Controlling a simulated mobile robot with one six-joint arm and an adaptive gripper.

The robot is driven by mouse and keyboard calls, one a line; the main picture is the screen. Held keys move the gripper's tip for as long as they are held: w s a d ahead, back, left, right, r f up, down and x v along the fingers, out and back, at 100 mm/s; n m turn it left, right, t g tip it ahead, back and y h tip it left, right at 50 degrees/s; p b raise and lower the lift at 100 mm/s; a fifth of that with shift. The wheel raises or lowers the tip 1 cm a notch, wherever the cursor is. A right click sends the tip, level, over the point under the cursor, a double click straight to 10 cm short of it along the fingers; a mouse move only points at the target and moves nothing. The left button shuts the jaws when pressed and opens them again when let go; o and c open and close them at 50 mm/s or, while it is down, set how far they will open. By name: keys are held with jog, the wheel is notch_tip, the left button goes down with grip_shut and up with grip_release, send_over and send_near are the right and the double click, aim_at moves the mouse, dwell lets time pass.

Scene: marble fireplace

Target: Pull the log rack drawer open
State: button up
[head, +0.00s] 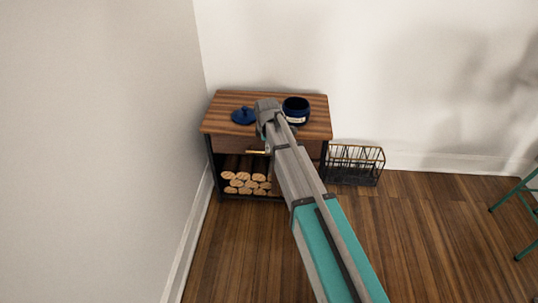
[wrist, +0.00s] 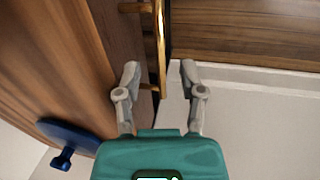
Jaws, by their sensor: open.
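The log rack (head: 213,127) is a small wooden cabinet against the back wall. Its drawer front (head: 230,145) looks shut, under the top. A brass bar handle (head: 254,152) runs along it and also shows in the wrist view (wrist: 160,30). My gripper (wrist: 160,68) is open at the handle. In the wrist view the bar lies between the two fingertips, with the left finger on the drawer side. I cannot tell whether either finger touches it. In the head view my arm hides the handle's right part and much of the drawer front.
A blue lid (head: 243,116) and a blue jar (head: 296,108) stand on the rack's top; the lid shows in the wrist view (wrist: 75,135). Cut logs (head: 243,183) fill the shelf below. A wire basket (head: 355,165) stands to the right. The wooden floor (head: 420,235) in front is clear.

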jog(key=shift+w+f+b, duration=0.2)
jog(key=shift+f+b, duration=0.55)
jog(key=shift+f, duration=0.15)
jog(key=shift+w+f+b, duration=0.15)
jog(key=shift+f+b, duration=0.6)
jog(key=shift+f, duration=0.15)
grip_shut()
jog(key=shift+d, duration=0.2)
jog(key=shift+s+a, duration=0.15)
